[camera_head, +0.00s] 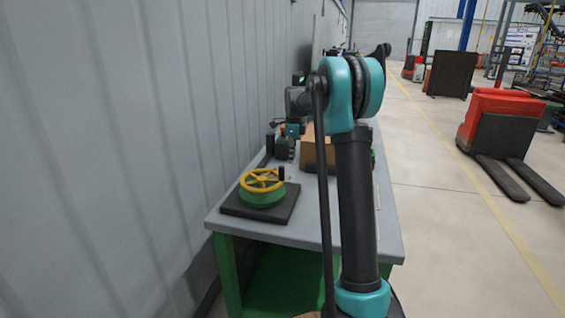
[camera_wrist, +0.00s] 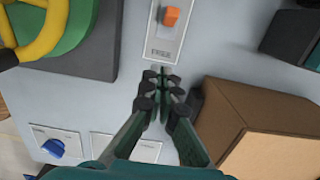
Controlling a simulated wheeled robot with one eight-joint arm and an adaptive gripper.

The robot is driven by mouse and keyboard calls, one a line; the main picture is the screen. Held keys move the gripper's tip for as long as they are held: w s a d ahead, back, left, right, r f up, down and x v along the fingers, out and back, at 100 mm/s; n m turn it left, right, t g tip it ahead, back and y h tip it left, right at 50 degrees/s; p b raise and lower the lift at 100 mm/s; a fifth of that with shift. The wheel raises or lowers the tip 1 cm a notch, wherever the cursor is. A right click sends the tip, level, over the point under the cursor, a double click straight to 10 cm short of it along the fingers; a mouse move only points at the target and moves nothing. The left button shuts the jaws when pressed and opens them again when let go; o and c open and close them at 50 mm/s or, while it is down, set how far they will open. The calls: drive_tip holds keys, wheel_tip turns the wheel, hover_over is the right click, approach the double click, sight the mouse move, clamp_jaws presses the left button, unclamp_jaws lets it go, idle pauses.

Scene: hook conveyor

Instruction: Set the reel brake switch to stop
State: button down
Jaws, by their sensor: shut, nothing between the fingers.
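The switch is an orange knob (camera_wrist: 171,16) on a pale plate (camera_wrist: 163,38) at the top of the wrist view. The word FREE is printed at the plate's near end; the far end is cut off by the frame edge. My gripper (camera_wrist: 162,82) is shut and empty, with its fingertips just below the FREE end of the plate and apart from the knob in the picture. The reel-like green drum with a yellow handwheel (camera_head: 262,185) sits on a black base on the bench, and shows at the wrist view's upper left (camera_wrist: 75,25).
A cardboard box (camera_wrist: 262,125) stands close right of my gripper. A blue knob (camera_wrist: 54,148) is on another plate at lower left. A dark object (camera_wrist: 290,36) lies at upper right. The bench (camera_head: 310,226) stands along a grey wall; open floor lies right.

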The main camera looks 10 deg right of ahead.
wheel_tip(320, 180, up, 9)
drive_tip(key=a, duration=0.2)
drive_tip(key=shift+w+r, duration=0.15)
drive_tip(key=shift+w, duration=0.25)
